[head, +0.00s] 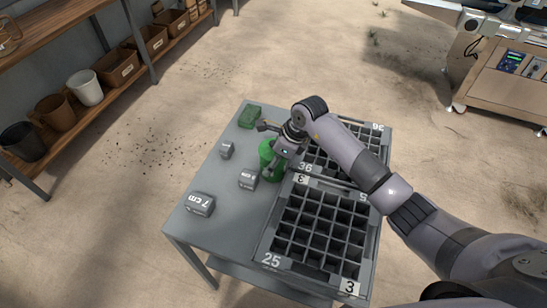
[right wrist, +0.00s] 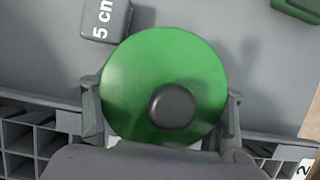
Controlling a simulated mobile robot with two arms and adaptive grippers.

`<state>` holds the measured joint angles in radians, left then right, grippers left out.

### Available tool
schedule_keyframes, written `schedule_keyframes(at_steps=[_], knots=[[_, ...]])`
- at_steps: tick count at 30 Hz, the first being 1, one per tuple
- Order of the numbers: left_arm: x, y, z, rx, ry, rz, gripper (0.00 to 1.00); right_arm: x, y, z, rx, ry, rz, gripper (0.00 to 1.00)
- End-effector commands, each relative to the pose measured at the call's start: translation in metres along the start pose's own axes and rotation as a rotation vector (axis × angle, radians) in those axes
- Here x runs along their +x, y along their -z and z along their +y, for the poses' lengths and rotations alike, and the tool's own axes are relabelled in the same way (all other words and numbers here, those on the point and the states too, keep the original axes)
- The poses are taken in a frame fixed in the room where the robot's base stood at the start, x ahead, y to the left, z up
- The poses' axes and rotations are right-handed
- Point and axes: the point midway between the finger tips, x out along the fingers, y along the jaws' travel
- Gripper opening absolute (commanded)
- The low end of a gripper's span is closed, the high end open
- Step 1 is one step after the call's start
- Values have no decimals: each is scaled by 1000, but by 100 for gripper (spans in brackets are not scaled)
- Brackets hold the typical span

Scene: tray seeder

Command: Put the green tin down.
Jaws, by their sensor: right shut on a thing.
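The green tin (head: 266,152) is at the middle of the grey table, beside the left edge of the seed trays. In the right wrist view the tin (right wrist: 165,68) shows from above as a round green lid with a dark knob. My right gripper (head: 274,170) is shut on the tin, with one finger on each side of it. The tin looks upright; its base is hidden, so I cannot tell whether it touches the table. My left gripper is not in view.
The table (head: 222,178) holds a 7 cm block (head: 200,204), a 5 cm block (head: 248,179), a smaller block (head: 227,150) and a green box (head: 249,117). A 25-cell tray (head: 262,262) and a 36-cell tray (head: 385,145) fill its right side. Its left part has bare room.

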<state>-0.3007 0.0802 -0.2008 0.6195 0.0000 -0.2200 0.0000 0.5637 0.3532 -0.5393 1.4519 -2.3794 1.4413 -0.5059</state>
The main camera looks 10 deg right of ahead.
Motion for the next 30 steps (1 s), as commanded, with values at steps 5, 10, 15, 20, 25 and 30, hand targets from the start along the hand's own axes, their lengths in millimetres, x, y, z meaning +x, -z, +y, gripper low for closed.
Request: schedule_keyframes(at_steps=[5,10,15,20,25,30], knots=[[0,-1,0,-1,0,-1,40,0,0,0,0,0,1,73],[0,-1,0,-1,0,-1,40,0,0,0,0,-1,1,84],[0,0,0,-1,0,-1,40,0,0,0,0,-1,1,87],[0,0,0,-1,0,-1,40,-1,0,0,0,0,1,87],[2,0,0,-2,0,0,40,-12,0,-2,-1,3,0,87],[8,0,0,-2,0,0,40,-44,0,-2,-3,6,0,87]])
